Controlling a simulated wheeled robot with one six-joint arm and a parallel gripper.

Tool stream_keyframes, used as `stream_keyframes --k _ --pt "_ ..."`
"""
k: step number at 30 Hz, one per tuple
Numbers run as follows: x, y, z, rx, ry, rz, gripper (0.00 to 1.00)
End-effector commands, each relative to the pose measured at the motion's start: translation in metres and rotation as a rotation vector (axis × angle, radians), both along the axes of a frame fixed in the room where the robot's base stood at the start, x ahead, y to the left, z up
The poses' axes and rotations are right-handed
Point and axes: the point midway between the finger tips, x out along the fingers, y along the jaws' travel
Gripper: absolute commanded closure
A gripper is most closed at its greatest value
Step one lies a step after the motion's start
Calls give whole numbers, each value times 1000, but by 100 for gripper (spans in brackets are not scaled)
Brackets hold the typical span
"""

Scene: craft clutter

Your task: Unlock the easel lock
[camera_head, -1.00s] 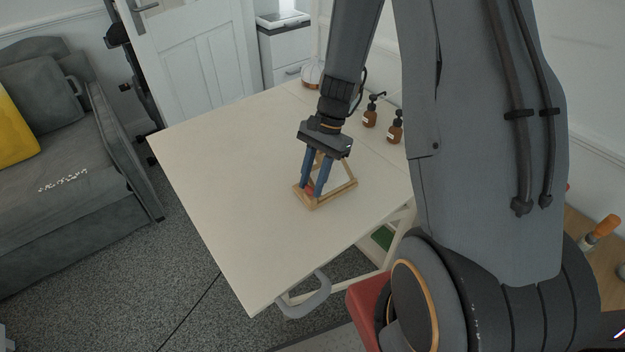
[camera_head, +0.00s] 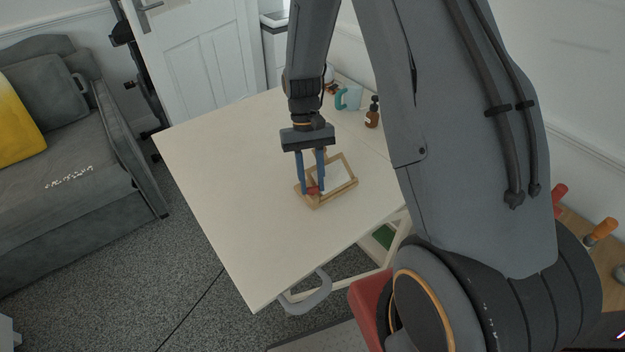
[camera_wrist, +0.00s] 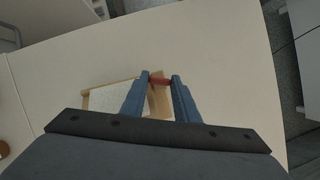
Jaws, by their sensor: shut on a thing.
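A small wooden tabletop easel (camera_head: 318,204) with a pale panel (camera_head: 334,178) stands on the cream table. A red lock piece (camera_head: 313,190) sits at its left end. My gripper (camera_head: 313,190) points down over that end, its blue fingers shut on the red lock. In the wrist view the red lock (camera_wrist: 161,80) lies between the two fingertips, and the easel's wooden frame (camera_wrist: 86,103) and panel (camera_wrist: 114,98) show to the left. The fingers hide part of the easel.
The cream table (camera_head: 225,170) is clear to the left and front of the easel. A teal mug (camera_head: 349,98) and a brown pump bottle (camera_head: 372,113) stand at the back right. A grey sofa (camera_head: 75,190) is at the left.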

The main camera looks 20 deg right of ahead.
Motion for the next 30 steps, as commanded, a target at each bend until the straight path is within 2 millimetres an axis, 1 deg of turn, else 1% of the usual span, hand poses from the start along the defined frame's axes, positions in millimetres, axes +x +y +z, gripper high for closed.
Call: stream_keyframes --k 6,15,21,30 --pt "0 2 1 -1 0 167 94" --pt "0 3 0 -1 1 311 94" --pt "0 3 0 0 1 350 94" --pt "0 3 0 0 1 357 94"
